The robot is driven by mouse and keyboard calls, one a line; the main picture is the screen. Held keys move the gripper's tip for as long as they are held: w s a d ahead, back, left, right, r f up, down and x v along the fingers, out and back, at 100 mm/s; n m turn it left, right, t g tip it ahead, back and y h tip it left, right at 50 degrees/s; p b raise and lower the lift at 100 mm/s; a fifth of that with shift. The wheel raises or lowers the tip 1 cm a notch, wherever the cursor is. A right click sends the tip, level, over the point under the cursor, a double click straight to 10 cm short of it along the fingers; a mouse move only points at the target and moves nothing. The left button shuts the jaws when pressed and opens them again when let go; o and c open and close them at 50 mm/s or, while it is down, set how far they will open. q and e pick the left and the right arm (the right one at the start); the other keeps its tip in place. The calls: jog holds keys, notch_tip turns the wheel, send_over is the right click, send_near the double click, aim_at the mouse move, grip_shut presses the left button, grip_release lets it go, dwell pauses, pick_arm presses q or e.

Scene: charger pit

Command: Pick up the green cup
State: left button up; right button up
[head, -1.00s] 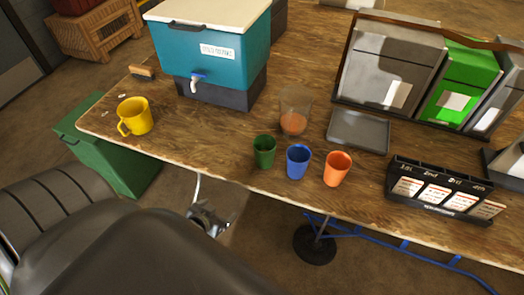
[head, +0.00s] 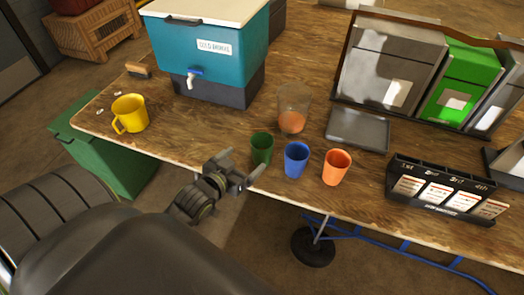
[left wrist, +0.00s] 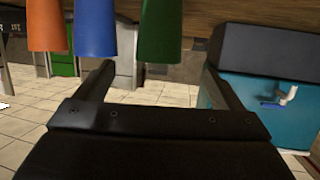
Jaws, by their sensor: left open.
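The green cup (head: 262,148) stands upright on the wooden table near its front edge, left of the blue cup (head: 297,159) and the orange cup (head: 336,167). My left gripper (head: 246,174) is open and empty at the table's front edge, just in front of and slightly left of the green cup, apart from it. In the left wrist view the green cup (left wrist: 160,30) shows at the top between and beyond the fingers, with the blue cup (left wrist: 95,28) and orange cup (left wrist: 45,24) to its left. My right gripper is not in view.
A clear container with orange contents (head: 292,110) stands behind the cups. A grey tray (head: 357,130) lies behind the orange cup. A teal drinks cooler (head: 208,50) and yellow mug (head: 130,113) are at the left. A black card rack (head: 440,190) stands at the right.

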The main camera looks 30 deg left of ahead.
aim_at(267, 141)
pick_arm(q)
jog(key=p+x, duration=0.1)
jog(key=x, duration=0.9)
jog(key=shift+w+f, duration=0.25)
jog(key=shift+w, duration=0.05)
jog(key=c, duration=1.1)
jog(key=shift+r, duration=0.1)
